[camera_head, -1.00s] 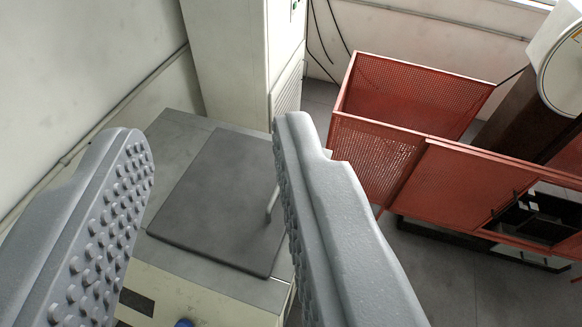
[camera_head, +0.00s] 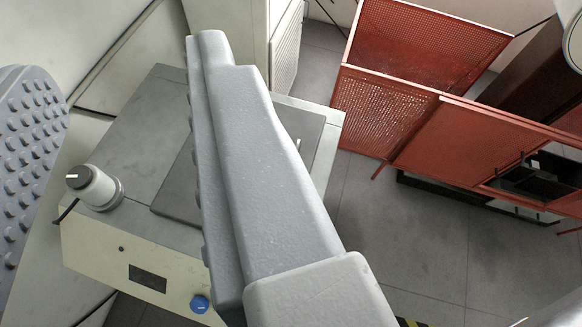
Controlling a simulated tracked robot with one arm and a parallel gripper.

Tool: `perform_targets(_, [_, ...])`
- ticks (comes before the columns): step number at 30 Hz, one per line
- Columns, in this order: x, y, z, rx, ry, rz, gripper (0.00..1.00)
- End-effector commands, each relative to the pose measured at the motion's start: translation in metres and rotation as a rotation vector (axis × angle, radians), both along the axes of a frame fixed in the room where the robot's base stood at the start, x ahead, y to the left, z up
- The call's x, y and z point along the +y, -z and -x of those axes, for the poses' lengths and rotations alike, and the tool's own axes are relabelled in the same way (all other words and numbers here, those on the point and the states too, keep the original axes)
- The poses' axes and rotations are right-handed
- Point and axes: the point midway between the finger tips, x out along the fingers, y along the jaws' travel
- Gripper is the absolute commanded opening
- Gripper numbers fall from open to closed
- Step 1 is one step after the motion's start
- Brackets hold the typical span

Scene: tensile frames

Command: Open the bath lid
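The bath is a cream box with a grey top (camera_head: 130,130), a dark display and a blue knob (camera_head: 199,304) on its front. Its lid (camera_head: 178,190) is a dark grey flat plate lying shut on the top. My gripper (camera_head: 120,80) is open and empty, its two studded grey fingers wide apart. The right finger crosses in front of the lid and hides much of it. A thin handle on the lid shows partly to the right of that finger. I cannot tell how far the finger is above the lid.
A white and grey cylindrical piece (camera_head: 95,187) stands on the top's left front corner. A tall cream cabinet (camera_head: 235,35) stands behind the bath. Red perforated guard panels (camera_head: 385,110) stand at the right. Grey floor (camera_head: 400,240) between is clear.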

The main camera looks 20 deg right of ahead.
Motion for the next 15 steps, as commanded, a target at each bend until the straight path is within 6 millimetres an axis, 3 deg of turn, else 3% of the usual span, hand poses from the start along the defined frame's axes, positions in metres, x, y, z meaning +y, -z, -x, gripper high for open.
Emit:
perform_targets(6, [-0.010, 0.030, -0.057, 0.176, 0.018, -0.083, 0.34])
perform_targets(15, [-0.042, 0.089, -0.121, 0.431, 0.067, -0.201, 0.34])
